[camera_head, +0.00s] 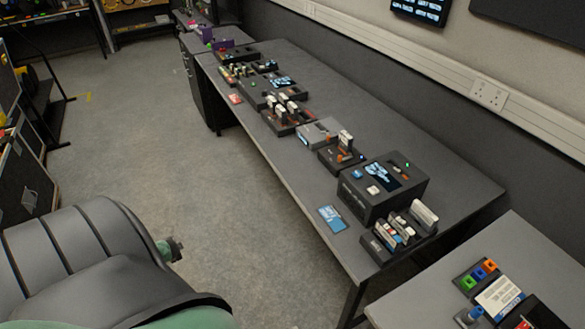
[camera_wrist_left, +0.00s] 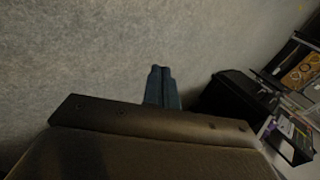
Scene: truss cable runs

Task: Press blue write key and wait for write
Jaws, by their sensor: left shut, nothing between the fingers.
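A dark box (camera_head: 388,190) stands on the long grey table, with a blue key (camera_head: 356,174), a white key (camera_head: 373,190), a lit display (camera_head: 382,175) and a small green light on top. The lettering is too small to read, so I cannot tell what the blue key is marked. My left gripper (camera_wrist_left: 161,73) is shut and empty in the left wrist view, its fingers together over bare floor. In the head view a small part of my left arm shows at lower left, over the floor and well apart from the box. My right gripper is not in view.
A rack of several upright pieces (camera_head: 399,233) stands in front of the box, and a blue card (camera_head: 332,218) lies on the long table (camera_head: 293,175). Other devices line the table farther back. A second table (camera_head: 435,289) is at lower right. The floor (camera_head: 150,130) left of the table is clear.

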